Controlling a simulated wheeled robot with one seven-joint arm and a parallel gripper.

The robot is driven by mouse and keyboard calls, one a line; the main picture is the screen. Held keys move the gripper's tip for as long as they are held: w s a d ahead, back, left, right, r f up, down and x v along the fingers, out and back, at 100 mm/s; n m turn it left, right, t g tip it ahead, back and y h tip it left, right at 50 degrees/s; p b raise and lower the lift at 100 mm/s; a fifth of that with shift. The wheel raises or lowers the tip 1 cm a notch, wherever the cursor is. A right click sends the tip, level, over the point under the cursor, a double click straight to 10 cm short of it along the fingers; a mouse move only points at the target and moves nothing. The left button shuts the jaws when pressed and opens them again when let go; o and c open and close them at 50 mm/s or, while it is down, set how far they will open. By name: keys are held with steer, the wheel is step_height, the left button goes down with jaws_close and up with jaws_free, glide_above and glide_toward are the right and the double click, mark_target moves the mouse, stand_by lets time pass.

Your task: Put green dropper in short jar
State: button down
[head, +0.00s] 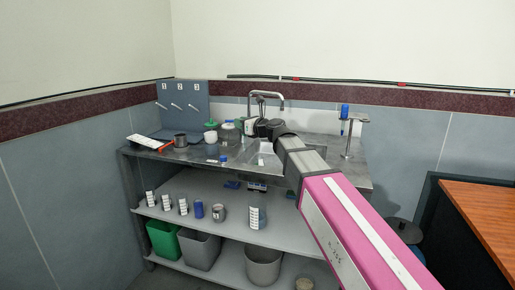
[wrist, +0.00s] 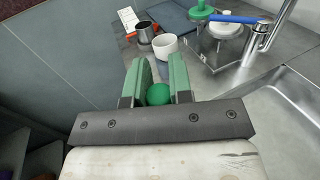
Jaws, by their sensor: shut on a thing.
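My gripper (wrist: 160,68) has two green fingers shut on the green dropper (wrist: 158,95). Only its round green bulb shows between the fingers; its lower part is hidden. I cannot tell for sure whether this is the short jar. The gripper is apart from it.
A metal cup (wrist: 145,33) stands left of the white jar. A hook panel (head: 183,104) stands behind. The shelf below (head: 185,228) holds several jars.

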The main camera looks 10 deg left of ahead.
steer(key=shift+w+d+f, duration=0.6)
steer(key=shift+w+f, duration=0.9)
steer(key=shift+f, duration=0.15)
steer(key=shift+w+d+f, duration=0.6)
steer(key=shift+w+f, duration=0.95)
steer(key=shift+f, duration=0.05)
steer(key=shift+w+d+f, duration=0.6)
steer(key=shift+w+f, duration=0.9)
steer(key=shift+f, duration=0.15)
steer(key=shift+f, duration=0.15)
steer(key=c, duration=1)
jaws_free()
steer(key=v, duration=1.2)
steer(key=shift+s, duration=0.1)
